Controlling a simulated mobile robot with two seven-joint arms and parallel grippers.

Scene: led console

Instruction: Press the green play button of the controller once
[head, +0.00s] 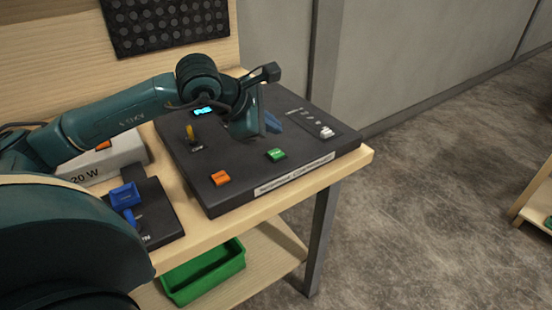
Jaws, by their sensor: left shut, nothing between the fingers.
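The controller (243,178) is a dark box with a sloped top on the wooden bench. Its green button (276,154) sits near the front edge, right of an orange button (220,178). My left gripper (272,124) is shut and empty above the controller, behind the green button in the picture and apart from it as far as I can tell. The arm hides part of the controller's top. My right gripper is not in view.
A yellow lever (190,132), a lit blue display (203,111) and a white knob (326,132) are on the controller. A blue-handled switch (125,196) and a white power box (110,160) stand left. A green bin (203,272) is on the shelf below.

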